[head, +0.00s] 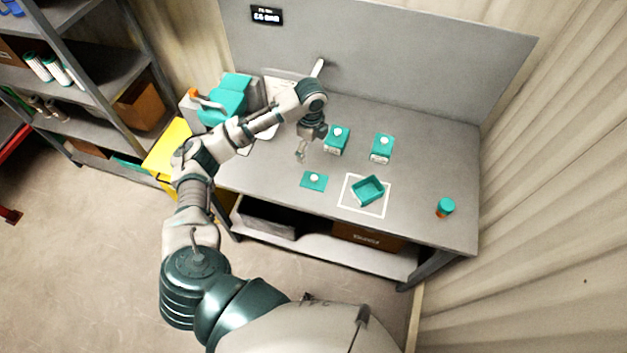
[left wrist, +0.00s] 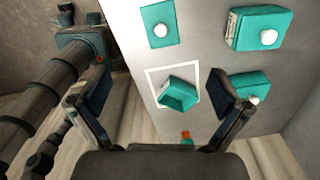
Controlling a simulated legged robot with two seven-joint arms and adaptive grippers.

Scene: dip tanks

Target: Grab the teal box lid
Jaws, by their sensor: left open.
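The teal box lid (head: 314,182), a flat square with a white knob, lies on the grey table near its front edge. It also shows at the top of the left wrist view (left wrist: 157,38). The open teal box (head: 368,190) sits to its right inside a white square outline. My left gripper (head: 301,155) hangs above the table, behind and slightly left of the lid in the head view. Its fingers (left wrist: 157,80) are wide apart with nothing between them, clear of the lid. My right gripper is not in view.
Two closed teal boxes with white knobs (head: 337,140) (head: 382,148) stand farther back. A teal and orange cylinder (head: 446,207) stands at the front right. A large teal item with an orange handle (head: 225,100) is at the left end. A grey panel (head: 400,60) rises behind the table.

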